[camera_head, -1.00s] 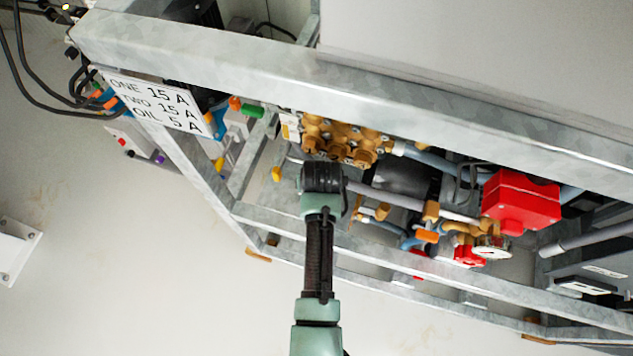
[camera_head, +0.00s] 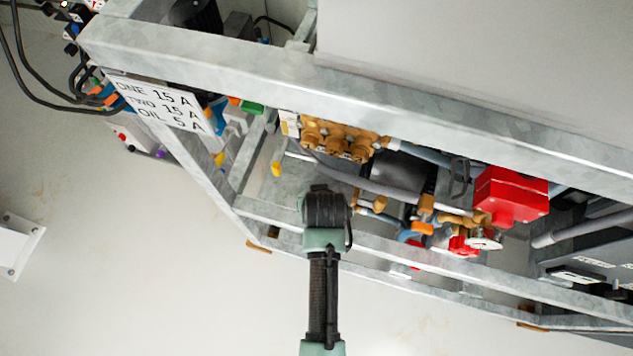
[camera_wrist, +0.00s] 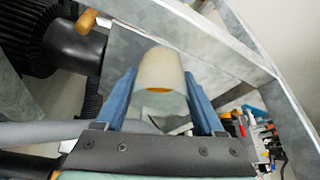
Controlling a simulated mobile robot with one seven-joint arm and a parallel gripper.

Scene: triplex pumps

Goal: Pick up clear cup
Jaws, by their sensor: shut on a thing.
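The clear cup (camera_wrist: 161,73) looks whitish and translucent in the wrist view, with an orange-yellow patch showing at its lower edge. My gripper (camera_wrist: 160,79) has its two blue fingers on either side of the cup, and it is shut on it. The cup stands out past the fingertips. In the head view my dark wrist (camera_head: 325,208) is in front of the metal frame. The fingers and the cup are hidden there.
Galvanized frame beams (camera_head: 400,100) run above and below the arm. A brass pump head (camera_head: 338,137), a grey hose (camera_head: 360,183) and a red box (camera_head: 510,195) sit close by. A lettered sign (camera_head: 160,103) is at left. Bare floor (camera_head: 130,260) lies lower left.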

